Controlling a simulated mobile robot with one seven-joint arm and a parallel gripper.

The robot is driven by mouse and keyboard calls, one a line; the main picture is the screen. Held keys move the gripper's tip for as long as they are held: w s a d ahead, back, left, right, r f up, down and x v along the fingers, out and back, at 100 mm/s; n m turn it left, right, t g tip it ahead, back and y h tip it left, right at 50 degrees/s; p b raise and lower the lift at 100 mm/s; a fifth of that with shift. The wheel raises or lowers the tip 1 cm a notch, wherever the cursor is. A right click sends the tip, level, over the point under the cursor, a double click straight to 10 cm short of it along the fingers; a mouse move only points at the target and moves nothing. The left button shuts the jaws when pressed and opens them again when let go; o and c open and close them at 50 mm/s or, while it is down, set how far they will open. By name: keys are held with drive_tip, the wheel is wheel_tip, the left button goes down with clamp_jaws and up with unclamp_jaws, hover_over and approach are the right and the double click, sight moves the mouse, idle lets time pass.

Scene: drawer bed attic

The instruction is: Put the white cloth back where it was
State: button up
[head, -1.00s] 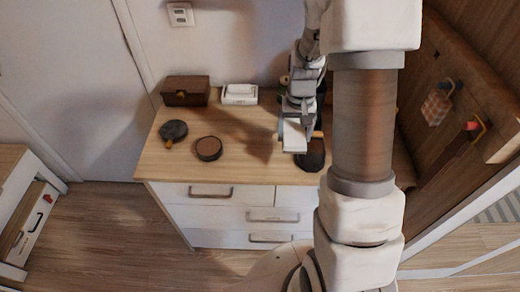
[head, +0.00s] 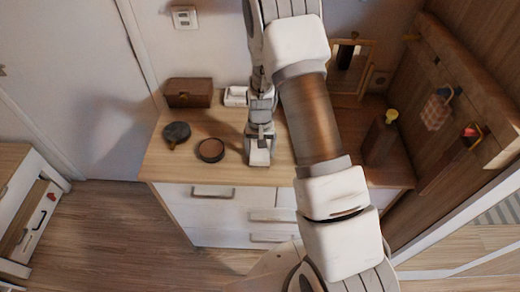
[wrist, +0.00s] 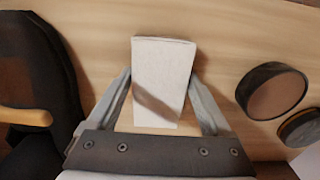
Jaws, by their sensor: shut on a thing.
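The white cloth (head: 259,157) is a folded, flat rectangle. My gripper (head: 260,141) is shut on it above the front middle of the wooden dresser top (head: 225,122). In the wrist view the cloth (wrist: 162,75) stands out between the two fingers of my gripper (wrist: 160,85), with a dark shadow band across it. I cannot tell whether the cloth touches the dresser top.
A round brown-topped container (head: 210,150) and a dark round object (head: 176,133) lie to the left. A brown box (head: 188,92) and a small white item (head: 235,96) stand at the back. A black object with a wooden handle (wrist: 30,80) is close on the wrist view's left.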

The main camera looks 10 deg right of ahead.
drive_tip(key=shift+f, duration=0.2)
drive_tip(key=o, duration=1)
drive_tip(key=shift+r, duration=0.15)
